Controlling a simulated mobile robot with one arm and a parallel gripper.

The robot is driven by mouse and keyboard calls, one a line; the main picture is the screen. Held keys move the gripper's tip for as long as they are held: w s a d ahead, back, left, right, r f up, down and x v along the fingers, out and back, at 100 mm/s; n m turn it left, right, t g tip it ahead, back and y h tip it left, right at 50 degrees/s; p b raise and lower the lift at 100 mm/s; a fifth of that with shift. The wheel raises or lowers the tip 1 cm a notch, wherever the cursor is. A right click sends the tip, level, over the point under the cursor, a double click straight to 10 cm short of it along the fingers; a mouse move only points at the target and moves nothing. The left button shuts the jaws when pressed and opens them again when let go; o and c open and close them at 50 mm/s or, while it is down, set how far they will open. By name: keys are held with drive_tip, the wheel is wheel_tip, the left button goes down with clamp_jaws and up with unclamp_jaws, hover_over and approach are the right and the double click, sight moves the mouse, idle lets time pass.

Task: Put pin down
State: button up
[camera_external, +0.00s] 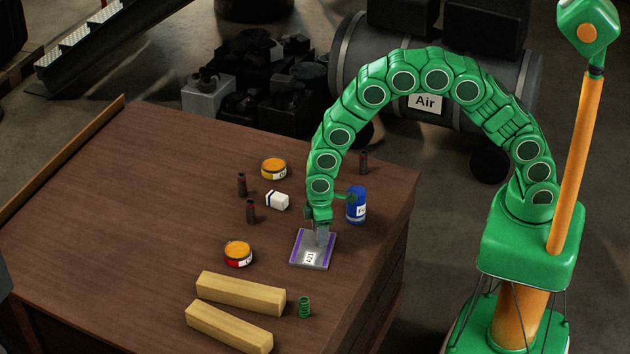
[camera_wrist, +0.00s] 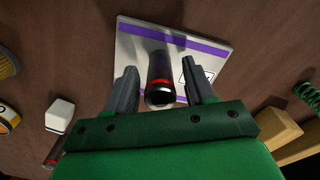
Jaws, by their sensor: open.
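The pin (camera_wrist: 160,72), a dark cylinder with a red band near its end, is between the two fingers of my gripper (camera_wrist: 160,85) in the wrist view. My gripper is open, with a gap on each side of the pin. The pin appears upright over a pale metal plate (camera_wrist: 136,60) with purple stripes and a label; its contact with the plate is hard to make out. In the external view my gripper (camera_external: 321,236) points down at the plate (camera_external: 303,256), and the pin cannot be made out there.
Dark red cylinders (camera_external: 242,185) stand left of the plate, by a white block (camera_external: 277,200) and orange-topped tins (camera_external: 238,253). A blue container (camera_external: 357,206) is close to the right. Wooden beams (camera_external: 240,292) and a green spring (camera_external: 304,307) lie in front. The table's left is clear.

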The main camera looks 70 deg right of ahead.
drive_tip(key=shift+r, duration=0.15)
wheel_tip(320, 180, up, 12)
drive_tip(key=shift+w+f, duration=0.1)
drive_tip(key=shift+f, duration=0.15)
drive_tip(key=s+d+r+m, duration=0.3)
drive_tip(key=s+d+r, duration=1.1)
drive_tip(key=s+r, duration=0.1)
drive_tip(key=s+d+r+m+g, duration=0.1)
drive_tip(key=s+d+r+m, duration=0.1)
drive_tip(key=s, duration=1)
drive_tip(key=s+d+r+m, duration=0.2)
drive_tip(key=s+d+r, duration=0.2)
drive_tip(key=s, duration=0.8)
drive_tip(key=shift+s+d+g, duration=0.4)
drive_tip(key=shift+d, duration=0.7)
drive_tip(key=shift+o, duration=0.4)
drive_tip(key=shift+w, duration=0.1)
